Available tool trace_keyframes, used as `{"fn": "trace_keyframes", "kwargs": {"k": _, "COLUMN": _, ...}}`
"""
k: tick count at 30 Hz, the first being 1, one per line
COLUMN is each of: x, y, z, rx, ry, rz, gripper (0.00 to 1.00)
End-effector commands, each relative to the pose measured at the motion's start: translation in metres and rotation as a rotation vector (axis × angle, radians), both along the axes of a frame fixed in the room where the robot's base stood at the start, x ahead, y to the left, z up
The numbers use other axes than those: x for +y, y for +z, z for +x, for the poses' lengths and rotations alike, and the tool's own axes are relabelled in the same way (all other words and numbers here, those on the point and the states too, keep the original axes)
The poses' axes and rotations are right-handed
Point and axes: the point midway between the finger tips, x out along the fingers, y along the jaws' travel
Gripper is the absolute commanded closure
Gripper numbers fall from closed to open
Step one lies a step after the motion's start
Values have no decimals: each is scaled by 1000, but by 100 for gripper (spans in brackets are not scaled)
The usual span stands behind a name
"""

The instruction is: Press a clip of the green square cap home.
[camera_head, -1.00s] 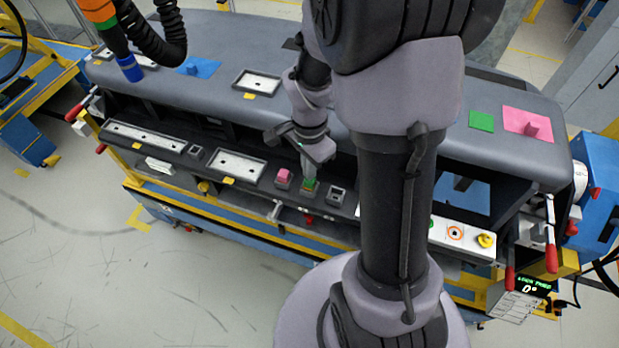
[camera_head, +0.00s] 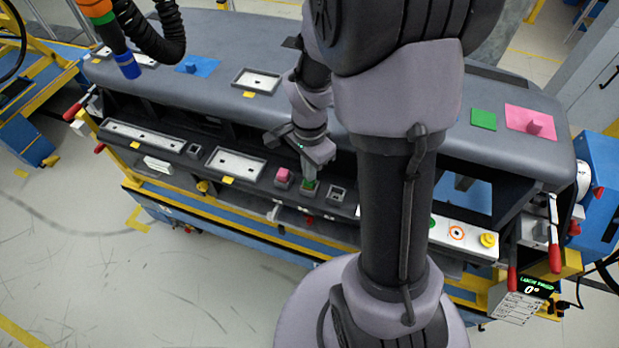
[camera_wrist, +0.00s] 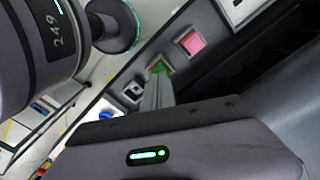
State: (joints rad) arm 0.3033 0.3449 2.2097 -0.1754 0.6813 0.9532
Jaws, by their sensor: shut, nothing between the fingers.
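The green square cap (camera_head: 311,187) sits in a dark square socket on the front ledge of the dashboard. It is mostly covered by my gripper in the head view. A green sliver of it (camera_wrist: 157,67) shows just past the fingertips in the wrist view. My gripper (camera_head: 309,180) points down, its fingers together and empty, with the tips at the cap. I cannot tell whether the tips touch it or whether its clips are fully seated.
A pink square cap (camera_head: 283,175) stands in the socket to the left. An empty-looking square socket (camera_head: 337,193) is to the right. A white panel with a yellow knob (camera_head: 488,240) lies further right. A green square (camera_head: 483,120) marks the dashboard top.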

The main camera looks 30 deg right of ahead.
Motion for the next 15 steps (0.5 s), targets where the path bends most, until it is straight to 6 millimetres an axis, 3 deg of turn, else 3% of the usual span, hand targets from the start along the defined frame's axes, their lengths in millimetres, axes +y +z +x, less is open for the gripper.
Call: {"fn": "trace_keyframes", "kwargs": {"k": 15, "x": 0, "y": -8, "z": 0, "rx": 1, "ry": 0, "rz": 0, "gripper": 100}}
